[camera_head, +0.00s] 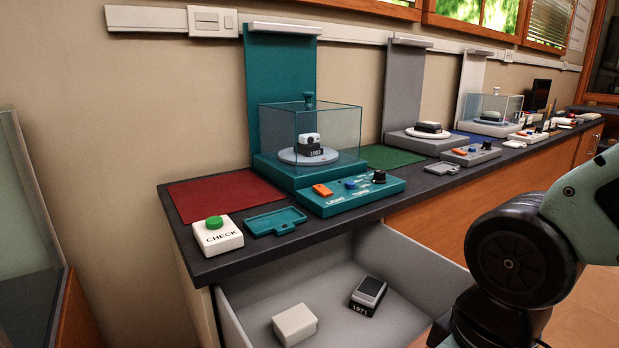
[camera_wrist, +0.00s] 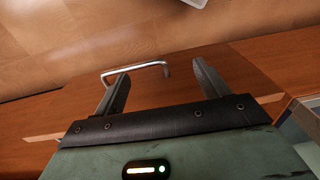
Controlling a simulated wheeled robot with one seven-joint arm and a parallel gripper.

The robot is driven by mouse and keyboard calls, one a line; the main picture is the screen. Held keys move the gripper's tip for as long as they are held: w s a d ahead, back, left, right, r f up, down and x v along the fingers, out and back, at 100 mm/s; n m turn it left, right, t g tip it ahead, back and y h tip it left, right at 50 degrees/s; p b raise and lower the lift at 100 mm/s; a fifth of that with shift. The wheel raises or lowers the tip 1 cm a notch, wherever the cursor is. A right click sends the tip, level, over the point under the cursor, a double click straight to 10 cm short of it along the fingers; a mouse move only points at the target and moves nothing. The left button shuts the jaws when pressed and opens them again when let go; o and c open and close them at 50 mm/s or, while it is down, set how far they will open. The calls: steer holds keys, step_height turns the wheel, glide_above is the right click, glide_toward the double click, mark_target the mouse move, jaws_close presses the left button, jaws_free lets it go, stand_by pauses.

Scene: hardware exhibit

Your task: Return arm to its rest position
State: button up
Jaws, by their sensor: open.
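My gripper (camera_wrist: 162,78) is open in the wrist view, its two dark fingers spread apart and nothing held between them. A metal bar handle (camera_wrist: 135,69) on a brown wooden front (camera_wrist: 175,95) lies just beyond and partly between the fingertips. I cannot tell whether a finger touches it. In the head view my arm (camera_head: 525,255) is at the lower right, beside the open grey drawer (camera_head: 405,262); the gripper's fingers are not visible there.
The drawer stands pulled out below the dark counter (camera_head: 240,262), holding a white block (camera_head: 295,324) and a dark-topped device marked 1971 (camera_head: 368,295). A teal exhibit with a glass case (camera_head: 340,125) and a CHECK button box (camera_head: 217,236) stand on the counter.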

step_height(320, 180, up, 25)
steer(key=s+a+p, duration=0.1)
steer(key=s+p, duration=0.1)
steer(key=p, duration=2.3)
steer(key=shift+n+p, duration=0.3)
steer(key=shift+n, duration=0.1)
steer(key=shift+a, duration=0.1)
